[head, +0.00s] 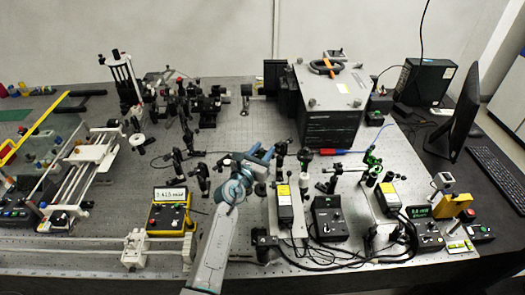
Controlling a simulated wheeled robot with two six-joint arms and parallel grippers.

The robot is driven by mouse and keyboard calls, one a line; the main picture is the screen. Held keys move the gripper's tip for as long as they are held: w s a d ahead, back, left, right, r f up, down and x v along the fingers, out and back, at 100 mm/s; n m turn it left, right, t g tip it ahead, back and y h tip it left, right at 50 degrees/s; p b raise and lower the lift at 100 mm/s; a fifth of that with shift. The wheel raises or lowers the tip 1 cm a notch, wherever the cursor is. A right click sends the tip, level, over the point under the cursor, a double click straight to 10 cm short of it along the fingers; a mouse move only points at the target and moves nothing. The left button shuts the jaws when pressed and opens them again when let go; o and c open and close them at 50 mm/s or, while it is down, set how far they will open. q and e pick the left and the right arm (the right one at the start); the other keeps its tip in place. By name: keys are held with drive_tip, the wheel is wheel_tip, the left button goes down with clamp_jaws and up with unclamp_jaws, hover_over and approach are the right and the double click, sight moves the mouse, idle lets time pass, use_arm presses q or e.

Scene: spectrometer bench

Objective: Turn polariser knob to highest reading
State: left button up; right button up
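My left gripper (262,155), with blue fingers, is at the middle of the optical bench. Its fingertips are beside small dark post-mounted optics (281,150). The fingers are too small to tell whether they are apart or closed on something. I cannot make out the polariser knob; it may be among these mounts or hidden by the gripper. A yellow-framed meter (170,205) with a lit greenish readout stands left of my arm; its digits are not clearly legible. A second small green readout (418,212) is at the right. My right gripper is not in view.
A large dark box with a grey lid (328,85) stands behind the gripper. Black control boxes (328,218) and cables crowd the front right. A white rail frame (90,160) is at the left. A monitor (466,112) and keyboard (497,175) are at the far right.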

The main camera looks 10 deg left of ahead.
use_arm(q)
clamp_jaws()
drive_tip(key=m+h+b, duration=0.1)
drive_tip(key=b, duration=0.1)
drive_tip(key=m+g+h+b, duration=0.1)
drive_tip(key=h+b, duration=0.1)
drive_tip(key=m+g+h+b, duration=0.1)
drive_tip(key=b, duration=0.1)
drive_tip(key=shift+a+f+h, duration=0.1)
drive_tip(key=shift+f+h, duration=0.2)
drive_tip(key=shift+h, duration=0.1)
drive_tip(key=shift+r+m+g+h+b, duration=0.25)
drive_tip(key=shift+m+g+h+b, duration=0.35)
drive_tip(key=shift+m+b, duration=0.15)
drive_tip(key=shift+o, duration=0.9)
unclamp_jaws()
drive_tip(key=b+v, duration=0.3)
drive_tip(key=v, duration=0.7)
drive_tip(key=shift+s+a+b, duration=0.2)
drive_tip(key=shift+s+b, duration=0.15)
